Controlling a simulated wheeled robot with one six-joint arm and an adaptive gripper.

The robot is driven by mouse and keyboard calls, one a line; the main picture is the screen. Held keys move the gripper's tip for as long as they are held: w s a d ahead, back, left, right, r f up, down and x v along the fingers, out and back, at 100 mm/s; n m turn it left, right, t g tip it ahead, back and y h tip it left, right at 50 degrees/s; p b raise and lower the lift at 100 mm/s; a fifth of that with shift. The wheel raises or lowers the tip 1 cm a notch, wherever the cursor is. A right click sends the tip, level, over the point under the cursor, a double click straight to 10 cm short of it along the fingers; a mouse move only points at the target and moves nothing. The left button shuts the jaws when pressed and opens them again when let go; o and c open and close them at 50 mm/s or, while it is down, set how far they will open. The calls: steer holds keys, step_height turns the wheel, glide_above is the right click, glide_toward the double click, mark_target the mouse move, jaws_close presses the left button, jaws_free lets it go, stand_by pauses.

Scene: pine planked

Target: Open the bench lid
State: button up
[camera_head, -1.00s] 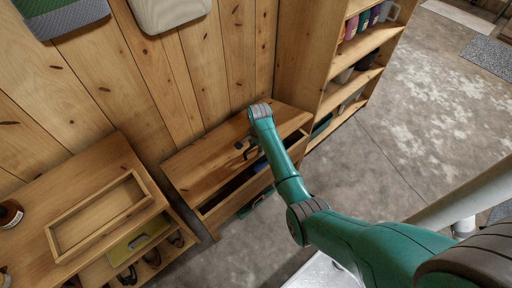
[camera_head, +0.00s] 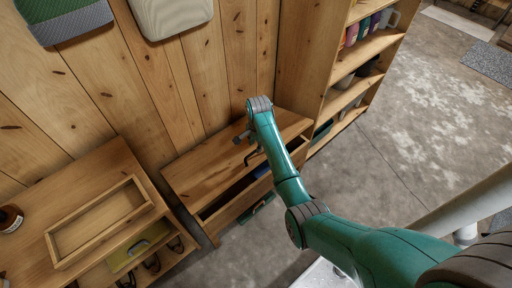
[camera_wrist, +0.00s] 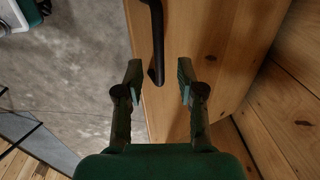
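The bench (camera_head: 212,225) stands against the plank wall, with its wooden lid (camera_head: 200,170) on top. A dark gap shows below the lid's front edge; I cannot tell whether the lid is raised. A black bar handle (camera_head: 254,157) sits on the lid near the front edge. In the wrist view the handle (camera_wrist: 157,40) runs along the lid (camera_wrist: 215,60), its near end close to the space between my fingertips. My gripper (camera_wrist: 158,82) is open and holds nothing. In the head view my gripper (camera_head: 243,136) is partly hidden by my arm, above the lid.
A shelf unit (camera_head: 318,75) with mugs stands just right of the bench. To the left is a wooden cabinet (camera_head: 120,165) with a shallow tray (camera_head: 70,258) and a brown jar (camera_head: 10,218). A blue item (camera_head: 262,171) shows in the bench's gap. Concrete floor (camera_head: 390,140) lies open in front.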

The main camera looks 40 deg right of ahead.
mark_target(263, 161)
step_height(263, 161, up, 7)
steer(key=w, duration=0.1)
steer(key=shift+f, duration=0.15)
stand_by(0.7)
steer(key=shift+f, duration=0.25)
steer(key=c, duration=0.6)
steer(key=s+f+m+t, duration=0.1)
steer(key=s+f+m, duration=0.1)
steer(key=f, duration=0.1)
steer(key=s+d+f+m+t+y, duration=0.1)
steer(key=s+f+m+t, duration=0.1)
steer(key=f+m, duration=0.1)
steer(key=s+d+f+m+t+y, duration=0.1)
steer(key=s+f+m, duration=0.1)
steer(key=s+f, duration=0.1)
steer(key=shift+s+f+m, duration=0.1)
steer(key=shift+f+m, duration=0.2)
steer(key=shift+f, duration=0.45)
jaws_close()
steer(key=s+d+f+m+t+h, duration=0.2)
steer(key=s+f+m+t, duration=0.25)
steer(key=s+m, duration=0.45)
steer(key=w+f+m, duration=0.1)
steer(key=w, duration=0.8)
steer(key=shift+w+a+f+t, duration=0.2)
steer(key=shift+w+f+t, duration=0.1)
steer(key=shift+f+t, duration=0.05)
